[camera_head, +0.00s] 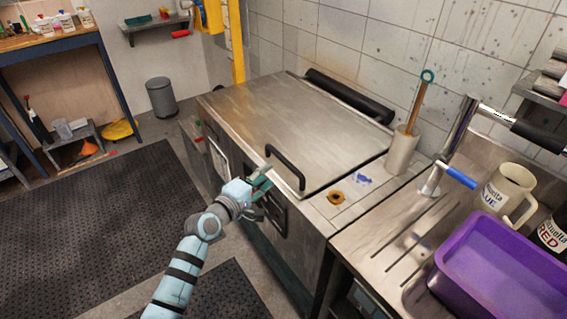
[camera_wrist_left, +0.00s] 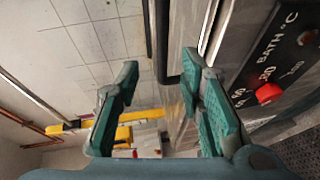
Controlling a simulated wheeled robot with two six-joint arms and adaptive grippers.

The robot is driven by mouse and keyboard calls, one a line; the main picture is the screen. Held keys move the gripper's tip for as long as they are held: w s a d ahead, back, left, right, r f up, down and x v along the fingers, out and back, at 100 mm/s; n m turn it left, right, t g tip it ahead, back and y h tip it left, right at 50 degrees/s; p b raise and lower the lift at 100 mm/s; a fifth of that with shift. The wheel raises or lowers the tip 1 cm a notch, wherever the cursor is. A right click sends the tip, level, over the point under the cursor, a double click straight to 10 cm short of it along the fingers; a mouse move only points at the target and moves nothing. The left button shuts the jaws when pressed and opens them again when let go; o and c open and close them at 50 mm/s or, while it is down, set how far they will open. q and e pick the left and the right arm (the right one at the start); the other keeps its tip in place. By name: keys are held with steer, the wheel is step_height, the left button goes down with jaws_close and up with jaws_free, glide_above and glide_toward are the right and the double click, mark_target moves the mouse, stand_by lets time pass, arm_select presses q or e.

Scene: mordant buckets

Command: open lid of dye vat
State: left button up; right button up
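The dye vat (camera_head: 322,215) is a steel box with a flat grey lid (camera_head: 290,115). The lid lies flat and shut. A black bar handle (camera_head: 287,165) stands at the lid's front edge. My left gripper (camera_head: 264,180) is at the vat's front, just before the handle. In the left wrist view my left gripper (camera_wrist_left: 160,85) is open, its green fingers apart. The black handle (camera_wrist_left: 160,45) shows in the gap between the fingertips, seemingly not gripped; whether a finger touches it is unclear. My right gripper is not in view.
A red knob (camera_wrist_left: 269,93) sits on the vat's front panel. A holder (camera_head: 401,150) with a wooden-handled tool stands right of the lid. A purple tub (camera_head: 500,270) and a mug (camera_head: 507,190) are farther right. A black roll (camera_head: 350,95) lies behind the lid.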

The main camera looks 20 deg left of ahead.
mark_target(284, 158)
arm_select(q)
steer(key=b+x, duration=0.1)
steer(key=x, duration=0.2)
steer(key=b+x, duration=0.2)
steer(key=x, duration=0.2)
steer(key=b+x, duration=0.1)
steer(key=x, duration=0.3)
steer(key=shift+f, duration=0.4)
steer(key=shift+r, duration=0.15)
steer(key=shift+w, duration=0.1)
jaws_close()
